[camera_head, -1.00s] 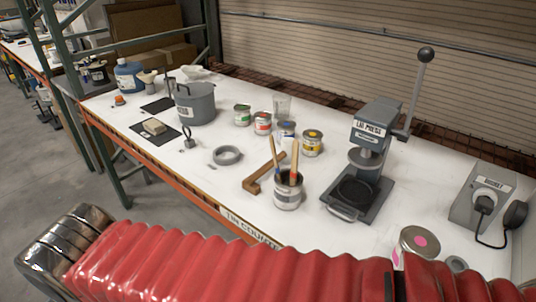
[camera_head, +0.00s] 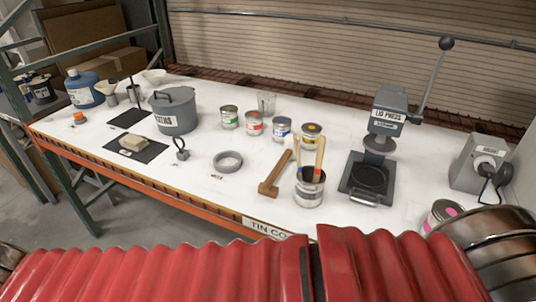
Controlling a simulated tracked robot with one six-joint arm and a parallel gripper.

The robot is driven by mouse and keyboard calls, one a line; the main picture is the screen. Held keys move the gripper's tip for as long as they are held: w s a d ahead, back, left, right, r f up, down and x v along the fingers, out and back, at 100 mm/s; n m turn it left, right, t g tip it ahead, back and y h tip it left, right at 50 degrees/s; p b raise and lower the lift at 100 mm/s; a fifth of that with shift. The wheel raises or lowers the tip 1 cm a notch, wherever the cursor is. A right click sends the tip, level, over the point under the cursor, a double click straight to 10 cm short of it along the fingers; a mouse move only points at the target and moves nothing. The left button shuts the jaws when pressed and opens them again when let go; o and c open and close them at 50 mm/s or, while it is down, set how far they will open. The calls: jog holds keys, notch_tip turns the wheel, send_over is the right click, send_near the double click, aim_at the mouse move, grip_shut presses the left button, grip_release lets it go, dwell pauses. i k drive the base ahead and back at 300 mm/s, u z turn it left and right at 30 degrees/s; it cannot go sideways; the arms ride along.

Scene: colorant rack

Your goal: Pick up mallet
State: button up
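The wooden mallet (camera_head: 269,189) lies on the white bench top near its front edge. Its blocky head is toward the front edge and its handle points up and to the right. It lies just left of an open tin (camera_head: 309,192) holding two wooden-handled tools, and nothing covers it. My arm's red ribbed sleeve crosses the bottom of the view, in front of and apart from the bench. My gripper is not in view, so its state cannot be seen.
A grey tape ring (camera_head: 228,162) lies left of the mallet, and a padlock-like weight (camera_head: 182,155) beyond it. Several small paint cans (camera_head: 281,129) stand behind. The lid press (camera_head: 385,125) stands right. A grey pot (camera_head: 175,111) stands left. The bench's orange front beam (camera_head: 195,206) borders this side.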

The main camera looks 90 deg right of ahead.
aim_at(289, 154)
jog(key=i, duration=1.05)
jog(key=z, duration=3.25)
jog(key=i, duration=0.45)
jog(key=u, duration=0.15)
